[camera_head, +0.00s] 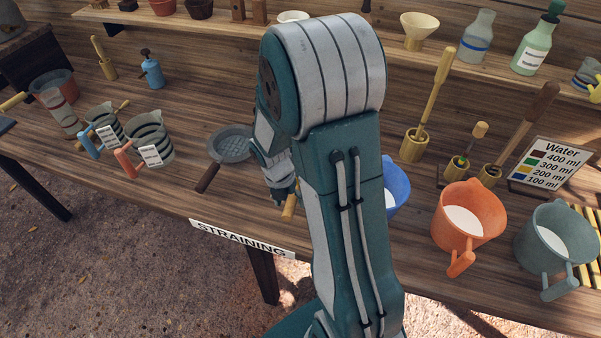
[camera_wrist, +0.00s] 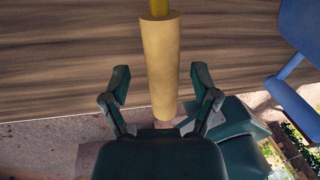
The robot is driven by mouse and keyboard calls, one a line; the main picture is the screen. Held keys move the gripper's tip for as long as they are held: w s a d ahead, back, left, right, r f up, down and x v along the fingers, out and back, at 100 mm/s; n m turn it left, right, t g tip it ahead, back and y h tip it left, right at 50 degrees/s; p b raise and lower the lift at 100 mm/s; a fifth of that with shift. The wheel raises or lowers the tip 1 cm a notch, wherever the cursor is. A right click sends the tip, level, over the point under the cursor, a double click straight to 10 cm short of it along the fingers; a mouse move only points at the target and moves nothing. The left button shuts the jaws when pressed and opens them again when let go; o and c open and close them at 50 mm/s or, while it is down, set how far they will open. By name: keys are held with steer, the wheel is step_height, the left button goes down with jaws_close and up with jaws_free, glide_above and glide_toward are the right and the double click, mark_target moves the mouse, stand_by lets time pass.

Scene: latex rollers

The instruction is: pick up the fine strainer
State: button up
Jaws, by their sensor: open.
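A tan wooden handle (camera_wrist: 161,60) with a yellow rod at its far end lies between the two fingers of my gripper (camera_wrist: 160,82) in the wrist view. The fingers stand apart on either side of it, and I see no grip on it. In the head view the handle end (camera_head: 290,206) shows beside my gripper (camera_head: 280,190), at the table's front edge. Whatever the rod leads to is hidden behind my arm, so I cannot confirm that it is the fine strainer. A grey strainer (camera_head: 232,143) with a dark brown handle (camera_head: 208,178) lies just left of my gripper.
A blue jug (camera_head: 396,186) is right of my arm, partly hidden. It also shows in the wrist view (camera_wrist: 300,25). An orange jug (camera_head: 468,215) and a grey-green jug (camera_head: 553,238) stand farther right. Striped jugs (camera_head: 150,138) stand left. A STRAINING sign (camera_head: 240,238) fronts the table.

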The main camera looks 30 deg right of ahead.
steer(key=shift+d+f, duration=0.15)
steer(key=shift+f, duration=0.15)
jaws_close()
steer(key=shift+r, duration=0.1)
